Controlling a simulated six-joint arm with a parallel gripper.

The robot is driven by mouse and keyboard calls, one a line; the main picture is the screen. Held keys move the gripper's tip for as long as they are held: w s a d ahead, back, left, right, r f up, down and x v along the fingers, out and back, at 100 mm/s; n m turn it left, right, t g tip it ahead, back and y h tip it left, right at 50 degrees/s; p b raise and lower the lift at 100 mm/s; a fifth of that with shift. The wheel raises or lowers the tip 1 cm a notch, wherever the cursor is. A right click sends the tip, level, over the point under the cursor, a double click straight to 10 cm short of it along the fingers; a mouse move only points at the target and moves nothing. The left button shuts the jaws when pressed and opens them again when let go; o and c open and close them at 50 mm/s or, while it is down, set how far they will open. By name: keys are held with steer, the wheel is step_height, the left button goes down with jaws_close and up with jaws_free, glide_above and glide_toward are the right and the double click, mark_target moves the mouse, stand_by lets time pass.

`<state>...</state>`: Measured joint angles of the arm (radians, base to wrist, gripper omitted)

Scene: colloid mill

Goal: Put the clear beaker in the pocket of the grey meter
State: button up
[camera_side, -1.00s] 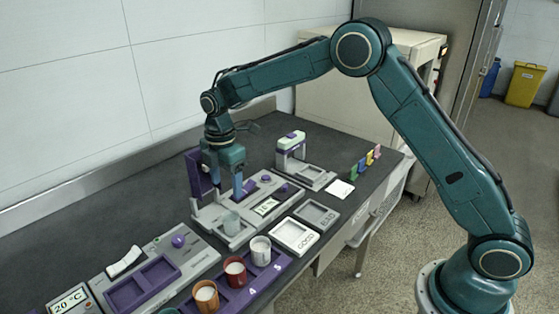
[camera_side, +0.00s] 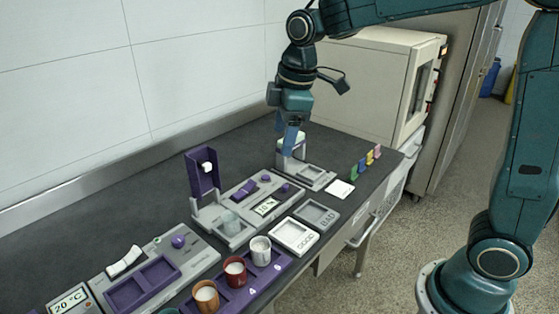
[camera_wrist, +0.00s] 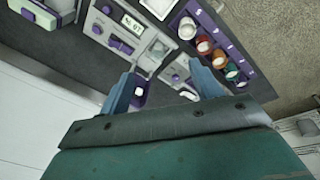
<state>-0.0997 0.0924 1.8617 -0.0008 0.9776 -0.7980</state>
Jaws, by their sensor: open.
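The clear beaker (camera_side: 230,222) stands upright in the pocket at the left end of the grey meter (camera_side: 246,229), which has a raised purple lid (camera_side: 202,173) and a small display. In the wrist view the beaker (camera_wrist: 158,47) shows as a pale shape on the meter (camera_wrist: 118,35). My gripper (camera_side: 291,144) is open and empty, well above the table. In the side view it overlaps the head of another device to the right of the meter. In the wrist view its two fingers (camera_wrist: 163,87) are spread apart with nothing held.
A purple rack (camera_side: 252,284) with several coloured cups is in front. GOOD (camera_side: 294,236) and BAD (camera_side: 317,214) trays lie right of it. A two-well device (camera_side: 155,268) stands front left.

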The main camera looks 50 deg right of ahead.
steer(key=s+d+m+t, duration=0.3)
steer(key=s+m, duration=0.7)
steer(key=s, duration=1.2)
steer(key=shift+s+d+r, duration=0.3)
steer(key=shift+d+r, duration=0.1)
steer(key=shift+d, duration=0.15)
